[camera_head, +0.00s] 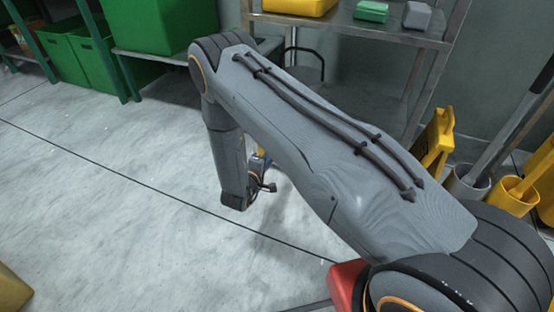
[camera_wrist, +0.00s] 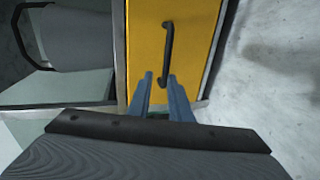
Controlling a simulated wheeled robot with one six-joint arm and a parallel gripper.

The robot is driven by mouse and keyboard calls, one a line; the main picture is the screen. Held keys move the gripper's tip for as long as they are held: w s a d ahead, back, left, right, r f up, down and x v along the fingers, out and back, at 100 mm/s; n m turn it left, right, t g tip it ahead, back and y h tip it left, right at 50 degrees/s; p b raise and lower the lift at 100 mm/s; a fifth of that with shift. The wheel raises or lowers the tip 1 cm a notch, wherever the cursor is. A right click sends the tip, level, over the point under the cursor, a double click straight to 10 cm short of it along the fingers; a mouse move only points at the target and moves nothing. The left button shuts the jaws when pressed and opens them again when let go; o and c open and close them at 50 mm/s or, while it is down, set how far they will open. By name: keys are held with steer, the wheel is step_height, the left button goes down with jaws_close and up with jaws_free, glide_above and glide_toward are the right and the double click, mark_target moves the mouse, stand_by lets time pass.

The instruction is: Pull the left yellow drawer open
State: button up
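A yellow drawer front (camera_wrist: 150,40) fills the upper middle of the wrist view, with a dark bar handle (camera_wrist: 168,45) running up and down on it. Only one yellow drawer front shows, so I cannot tell from the frames whether it is the left one. My gripper (camera_wrist: 160,77) has its two blue-grey fingers apart. The handle's lower end appears between the fingertips; contact cannot be told. In the head view my arm hides most of the gripper, and neither drawer front nor handle can be made out.
In the wrist view, a metal post (camera_wrist: 119,50) and a dark grey container (camera_wrist: 75,40) stand left of the drawer; pale floor (camera_wrist: 260,70) lies right. In the head view, a metal shelf (camera_head: 370,37), green bins (camera_head: 92,52) and a yellow wet-floor sign (camera_head: 436,138) surround clear floor.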

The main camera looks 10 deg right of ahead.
steer(key=b+x, duration=0.1)
steer(key=x, duration=0.1)
steer(key=b+x, duration=0.1)
steer(key=x, duration=0.2)
steer(key=f+b+x, duration=0.1)
steer(key=b+x, duration=0.1)
steer(key=x, duration=0.1)
steer(key=shift+s+d+f, duration=0.1)
steer(key=shift+s+d, duration=0.05)
steer(key=shift+s, duration=0.1)
jaws_close()
